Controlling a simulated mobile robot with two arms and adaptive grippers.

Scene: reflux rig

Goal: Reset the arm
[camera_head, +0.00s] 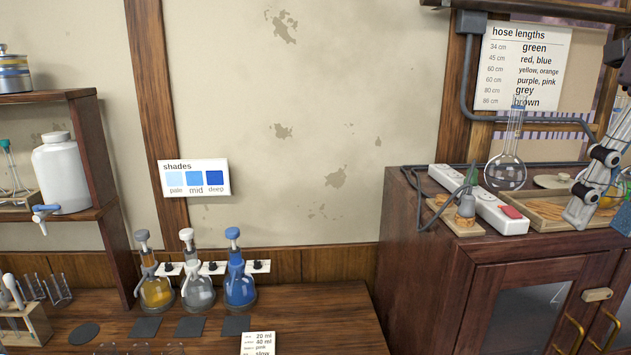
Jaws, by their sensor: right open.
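My right gripper (583,205) is at the right edge of the head view, above the right-hand cabinet top, with its fingers pointing down. It is open, and I see nothing held between its fingers. Part of its arm is cut off by the frame edge. A vessel with amber liquid (608,199) shows partly behind it. A clear round-bottom flask (505,172) with a long neck is left of the gripper, apart from it. My left gripper is not in view.
A white power strip (478,198) with a red switch and a wooden tray (547,212) are on the cabinet (455,275). Shelves with a white jug (62,175) are far left.

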